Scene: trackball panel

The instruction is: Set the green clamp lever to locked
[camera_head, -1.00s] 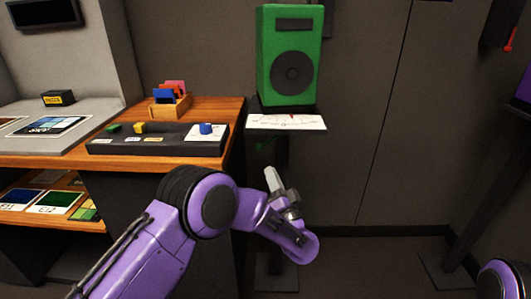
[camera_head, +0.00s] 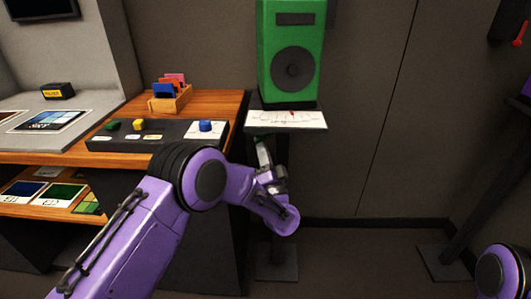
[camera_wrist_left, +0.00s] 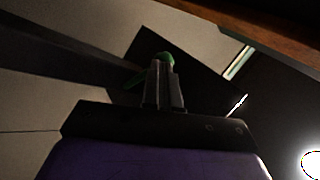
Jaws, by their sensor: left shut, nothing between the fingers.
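The green clamp lever shows in the left wrist view (camera_wrist_left: 166,58), just beyond my fingertips. Its round green end stands out above them and a thin green part runs to the left. In the head view my gripper mostly covers it, under the small shelf below the green speaker-like box (camera_head: 291,50). My left gripper (camera_head: 263,152) points up under that shelf. In the left wrist view its fingers (camera_wrist_left: 163,82) are shut, with nothing between them. They are at or very close to the lever; I cannot tell whether they touch. My right gripper is out of view.
The small shelf carries a white dial sheet (camera_head: 287,119) and stands on a dark post. A wooden desk (camera_head: 215,103) with a dark control panel (camera_head: 165,133) stands close on the left.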

